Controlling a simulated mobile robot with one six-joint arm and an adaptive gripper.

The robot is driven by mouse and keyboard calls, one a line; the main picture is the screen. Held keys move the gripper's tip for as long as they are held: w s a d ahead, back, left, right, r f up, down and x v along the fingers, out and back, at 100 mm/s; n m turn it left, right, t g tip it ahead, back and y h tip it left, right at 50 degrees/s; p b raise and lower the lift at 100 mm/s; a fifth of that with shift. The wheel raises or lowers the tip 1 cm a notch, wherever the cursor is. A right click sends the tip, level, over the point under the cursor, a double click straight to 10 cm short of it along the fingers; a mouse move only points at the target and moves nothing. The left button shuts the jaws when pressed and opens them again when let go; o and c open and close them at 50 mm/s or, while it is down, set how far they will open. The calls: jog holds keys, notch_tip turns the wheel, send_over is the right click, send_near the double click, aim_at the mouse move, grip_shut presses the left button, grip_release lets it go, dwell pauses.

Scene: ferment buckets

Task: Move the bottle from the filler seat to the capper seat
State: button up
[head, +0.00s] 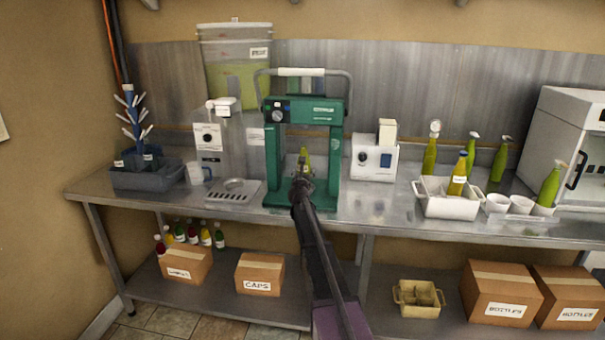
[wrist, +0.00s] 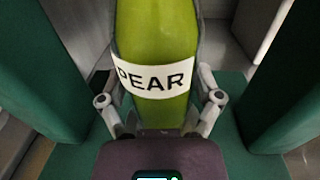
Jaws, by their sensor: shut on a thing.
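A green bottle (wrist: 158,35) with a white PEAR label stands between the two green posts of the capper in the wrist view. Only its top (head: 304,154) shows in the head view, above my gripper. My gripper (wrist: 158,108) has its fingers on both sides of the bottle, below the label; in the head view my gripper (head: 302,184) is at the front of the capper. The green capper (head: 273,160) has a wide head and a base plate. I cannot tell whether the bottle touches the base. The filler (head: 208,137), with its drip tray (head: 233,190), is left of the capper and holds no bottle.
A white boxy device (head: 374,161) stands right of the capper. A grey tub (head: 148,177) with a blue rack and a mug (head: 195,172) are at left. The counter (head: 385,205) is clear in front of the white device.

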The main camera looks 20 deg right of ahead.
jog(key=o, duration=1.1)
jog(key=shift+s+a, duration=0.1)
jog(key=shift+s, duration=0.1)
jog(key=v, duration=1.1)
jog(key=shift+s+a, duration=0.15)
jog(key=shift+s, duration=0.15)
jog(key=r+v, duration=0.1)
jog(key=v, duration=1.2)
jog(key=shift+w+a+p, duration=0.25)
jog(key=shift+a+p, duration=0.15)
jog(key=shift+p, duration=0.05)
dwell(0.5)
